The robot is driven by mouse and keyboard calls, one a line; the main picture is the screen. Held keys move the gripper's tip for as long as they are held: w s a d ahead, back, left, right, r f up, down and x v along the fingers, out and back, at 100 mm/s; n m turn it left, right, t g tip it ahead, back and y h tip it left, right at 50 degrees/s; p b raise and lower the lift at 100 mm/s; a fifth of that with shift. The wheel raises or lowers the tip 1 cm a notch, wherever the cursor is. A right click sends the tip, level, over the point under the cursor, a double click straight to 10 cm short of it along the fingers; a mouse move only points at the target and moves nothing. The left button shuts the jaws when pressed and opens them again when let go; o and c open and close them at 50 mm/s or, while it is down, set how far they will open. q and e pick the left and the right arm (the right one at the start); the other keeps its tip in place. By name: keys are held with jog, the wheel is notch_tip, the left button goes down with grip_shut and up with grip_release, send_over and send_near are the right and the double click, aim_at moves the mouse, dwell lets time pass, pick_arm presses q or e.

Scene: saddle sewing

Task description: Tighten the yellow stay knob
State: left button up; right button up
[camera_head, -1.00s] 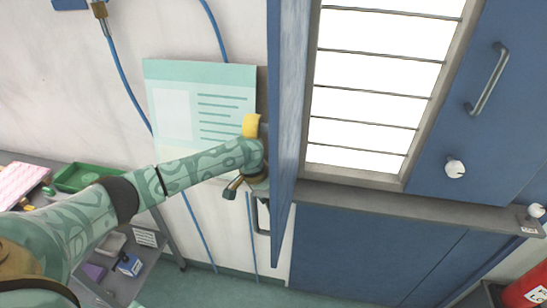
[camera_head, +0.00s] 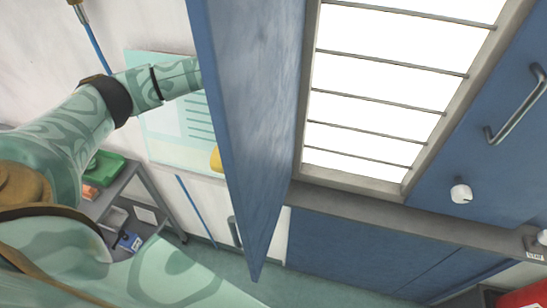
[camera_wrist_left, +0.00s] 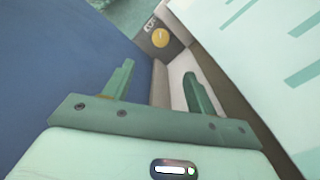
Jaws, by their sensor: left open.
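A small yellow round knob or dial (camera_wrist_left: 160,38) sits on a dark grey plate in the left wrist view, beyond my fingertips. A yellow piece (camera_head: 215,158) shows at the left edge of the open blue door in the head view, partly hidden by it; I cannot tell whether they are the same thing. My left gripper (camera_wrist_left: 160,85) is open, with nothing between its fingers, and apart from the yellow dial. In the head view my left arm passes behind the door, which hides the gripper. My right gripper is not in view.
The open blue door (camera_head: 250,110) stands close in front of my left arm; it also fills the left wrist view's left side (camera_wrist_left: 60,65). A poster (camera_head: 165,120) hangs on the wall behind. A cart (camera_head: 150,190) with a green tray (camera_head: 106,164) stands lower left.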

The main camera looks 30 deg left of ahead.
pick_arm(q)
notch_tip(320, 180, down, 16)
jog(key=b, duration=0.3)
jog(key=shift+f, duration=0.1)
jog(key=c, duration=1)
